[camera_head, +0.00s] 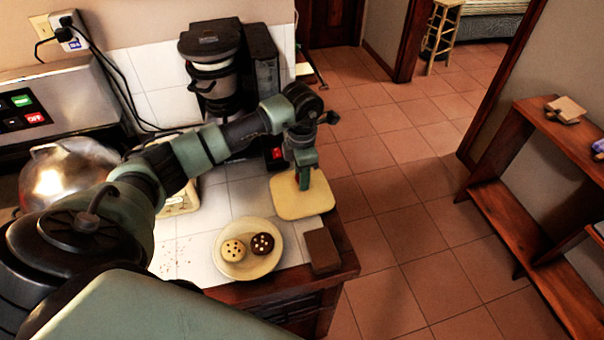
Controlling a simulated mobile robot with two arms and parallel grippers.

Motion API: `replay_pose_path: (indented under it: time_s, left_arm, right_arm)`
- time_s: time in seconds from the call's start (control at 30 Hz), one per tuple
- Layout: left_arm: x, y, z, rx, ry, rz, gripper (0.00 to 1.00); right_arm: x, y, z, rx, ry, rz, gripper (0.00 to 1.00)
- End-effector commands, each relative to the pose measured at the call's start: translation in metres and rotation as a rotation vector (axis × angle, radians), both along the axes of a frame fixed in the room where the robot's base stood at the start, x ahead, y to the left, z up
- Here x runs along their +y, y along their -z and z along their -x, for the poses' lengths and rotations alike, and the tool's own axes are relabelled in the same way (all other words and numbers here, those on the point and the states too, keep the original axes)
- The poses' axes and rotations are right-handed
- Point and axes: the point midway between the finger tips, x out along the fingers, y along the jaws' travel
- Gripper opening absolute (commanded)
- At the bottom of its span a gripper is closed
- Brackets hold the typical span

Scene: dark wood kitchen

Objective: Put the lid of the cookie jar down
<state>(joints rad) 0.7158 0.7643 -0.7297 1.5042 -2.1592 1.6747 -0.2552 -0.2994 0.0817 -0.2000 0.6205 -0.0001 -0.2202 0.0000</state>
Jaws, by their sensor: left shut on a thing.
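My left gripper (304,183) points down over the counter's right edge and is shut on the cookie jar's lid (288,206). The lid is a flat cream square with rounded corners, and it looks level. I cannot tell whether it touches the counter or hangs just above it. A cream object (184,204), likely the cookie jar, shows partly behind my left arm; the arm hides most of it. My right gripper is not in view.
A cream plate (238,272) with a pale and a dark cookie stands on the white tiled counter, beside a brown block (322,249). A black coffee maker (212,65) and a metal kettle (67,177) stand farther back. Wooden shelves (490,190) stand across the open floor.

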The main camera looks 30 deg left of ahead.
Motion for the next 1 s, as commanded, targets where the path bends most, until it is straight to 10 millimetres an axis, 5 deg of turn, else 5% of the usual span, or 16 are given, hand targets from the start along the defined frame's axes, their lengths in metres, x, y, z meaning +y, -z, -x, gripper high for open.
replay_pose_path:
  time_s: [0.17, 0.2, 0.27, 0.7, 1.0]
  left_arm:
    - [0.000, 0.003, 0.000, -0.001, 0.000, 0.001, 0.00]
    - [0.000, 0.002, 0.000, 0.000, 0.000, 0.000, 0.38]
    - [0.000, 0.002, 0.000, 0.000, 0.000, 0.000, 0.52]
    - [0.000, -0.006, -0.001, -0.004, -0.001, 0.000, 0.52]
    - [0.001, -0.066, -0.002, -0.008, 0.000, -0.001, 0.52]
  right_arm:
    - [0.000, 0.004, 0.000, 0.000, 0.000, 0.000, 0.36]
    - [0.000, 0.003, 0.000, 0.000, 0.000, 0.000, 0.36]
    - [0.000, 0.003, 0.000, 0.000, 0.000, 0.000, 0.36]
    - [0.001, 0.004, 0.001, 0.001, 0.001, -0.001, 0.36]
    - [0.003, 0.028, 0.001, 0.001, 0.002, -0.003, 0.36]
